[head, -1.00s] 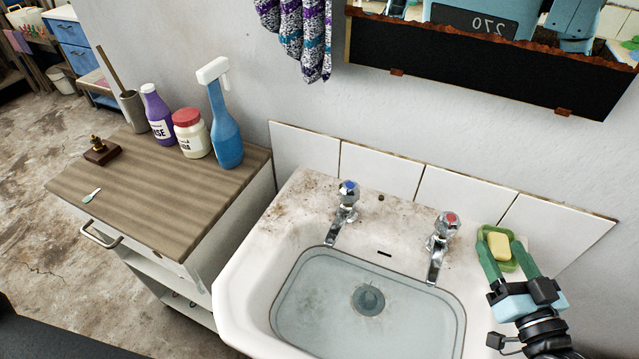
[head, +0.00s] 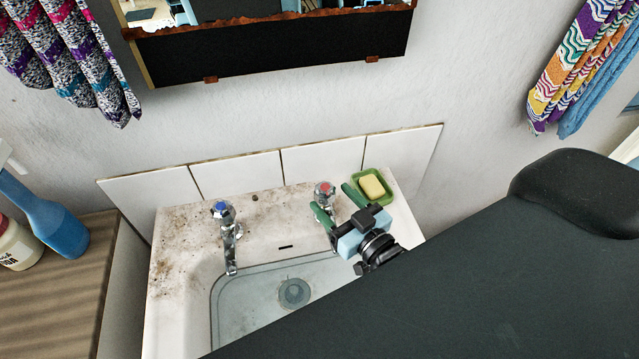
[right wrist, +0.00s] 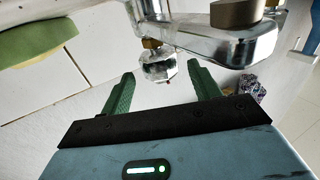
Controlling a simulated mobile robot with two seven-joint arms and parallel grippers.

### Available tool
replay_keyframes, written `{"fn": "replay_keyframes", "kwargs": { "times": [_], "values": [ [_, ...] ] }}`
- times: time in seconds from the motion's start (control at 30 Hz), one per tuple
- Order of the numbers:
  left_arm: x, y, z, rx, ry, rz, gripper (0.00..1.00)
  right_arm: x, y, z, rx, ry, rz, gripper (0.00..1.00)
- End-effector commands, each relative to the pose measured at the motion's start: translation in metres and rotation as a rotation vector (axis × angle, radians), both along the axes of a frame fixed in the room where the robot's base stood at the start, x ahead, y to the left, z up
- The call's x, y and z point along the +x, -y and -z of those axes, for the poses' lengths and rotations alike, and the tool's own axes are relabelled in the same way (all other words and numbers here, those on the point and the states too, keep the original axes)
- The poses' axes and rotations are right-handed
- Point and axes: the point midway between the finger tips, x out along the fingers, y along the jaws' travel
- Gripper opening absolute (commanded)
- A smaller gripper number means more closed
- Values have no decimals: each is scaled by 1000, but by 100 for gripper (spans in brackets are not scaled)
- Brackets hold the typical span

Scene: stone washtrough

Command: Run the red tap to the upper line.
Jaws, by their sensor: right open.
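The red tap (head: 324,190) is chrome with a red-marked knob and stands at the basin's back right. My right gripper (head: 332,199) is open, its green fingers on either side of the knob. In the right wrist view, the faceted knob (right wrist: 158,66) is between the open fingers of the gripper (right wrist: 160,74), with no clear contact. The basin (head: 170,290) holds clear, pale water (head: 250,305) over its drain. A dark line runs around the basin wall; I cannot tell the upper line apart. No stream shows from the tap, whose spout is mostly hidden. My left gripper is out of view.
The blue tap (head: 224,213) stands to the left. A green soap dish (head: 362,198) with yellow soap (head: 372,187) is close right of the gripper. A cabinet (head: 60,300) with bottles is at left. A large dark shape hides the basin's lower right.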

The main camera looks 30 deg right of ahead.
Motion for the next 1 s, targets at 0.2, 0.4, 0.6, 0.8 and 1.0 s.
{"fn": "replay_keyframes", "kwargs": {
  "times": [0.2, 0.4, 0.6, 0.8, 1.0],
  "values": [
    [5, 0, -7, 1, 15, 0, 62, 34, -5, -3, 3, 5, 0, 62],
    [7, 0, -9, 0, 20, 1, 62, 51, -7, -2, 0, 2, -1, 62],
    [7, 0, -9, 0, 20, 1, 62, 54, -8, -1, 1, 2, -1, 62],
    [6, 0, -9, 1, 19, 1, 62, 54, -8, -1, 1, 1, -1, 54],
    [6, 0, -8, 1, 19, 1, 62, 54, -8, -1, 1, 1, -1, 28]
  ]
}}
